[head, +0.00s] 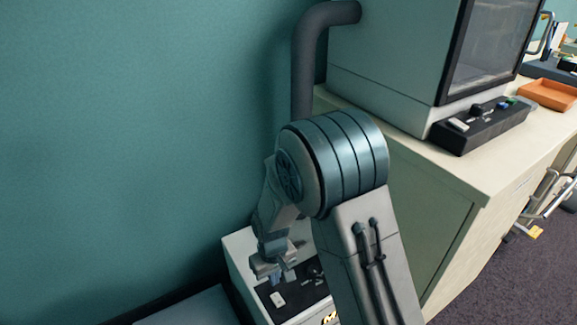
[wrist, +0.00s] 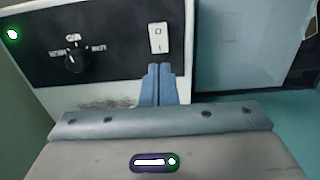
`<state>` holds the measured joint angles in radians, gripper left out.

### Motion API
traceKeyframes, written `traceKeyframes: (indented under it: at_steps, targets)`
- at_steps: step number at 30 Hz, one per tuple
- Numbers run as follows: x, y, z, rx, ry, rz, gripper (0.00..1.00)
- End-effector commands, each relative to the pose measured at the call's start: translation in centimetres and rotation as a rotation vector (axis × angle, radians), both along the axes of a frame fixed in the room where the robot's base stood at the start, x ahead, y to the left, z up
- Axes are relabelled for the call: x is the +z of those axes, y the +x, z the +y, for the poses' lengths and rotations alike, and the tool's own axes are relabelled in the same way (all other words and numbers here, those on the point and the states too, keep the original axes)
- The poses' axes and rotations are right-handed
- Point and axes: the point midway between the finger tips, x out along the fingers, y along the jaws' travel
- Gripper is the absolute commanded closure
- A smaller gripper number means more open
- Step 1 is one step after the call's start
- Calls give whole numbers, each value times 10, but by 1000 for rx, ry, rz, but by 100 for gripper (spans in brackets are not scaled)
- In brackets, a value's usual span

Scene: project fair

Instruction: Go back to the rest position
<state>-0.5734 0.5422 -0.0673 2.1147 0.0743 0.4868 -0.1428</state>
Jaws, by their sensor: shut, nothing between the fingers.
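My gripper (head: 284,275) points down at the left end of my arm in the head view, over a low pale machine with a black control panel (head: 300,291). In the wrist view its two blue-grey fingers (wrist: 158,84) are together with nothing between them. Beyond the fingertips there, the black panel (wrist: 110,44) carries a white rocker switch (wrist: 158,38), a black rotary knob (wrist: 75,60) and a green light (wrist: 12,34). The fingertips appear just below the switch in the picture; I cannot tell whether they touch the panel.
A pale counter (head: 440,175) stands to the right, bearing a large cabinet with a dark window (head: 492,45), a black control strip (head: 480,128) and an orange tray (head: 548,94). A dark duct (head: 304,70) runs beside the teal wall (head: 130,130). Carpet (head: 495,275) is open at lower right.

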Motion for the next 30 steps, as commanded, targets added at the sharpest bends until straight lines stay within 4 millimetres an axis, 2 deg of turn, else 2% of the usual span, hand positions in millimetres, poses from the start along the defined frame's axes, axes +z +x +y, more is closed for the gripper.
traceKeyframes:
  at_steps: [2,5,8,11,15,17,24,30]
  targets:
    - [5,0,-1,-4,1,-2,100]
    - [27,2,-9,-24,9,-10,100]
    - [68,3,-23,-65,21,-24,100]
    - [118,1,-44,-118,36,-42,100]
    - [184,-8,-74,-194,53,-68,100]
    - [210,-13,-87,-226,59,-79,100]
    - [308,-43,-136,-353,77,-132,100]
    - [378,-78,-172,-461,82,-179,100]
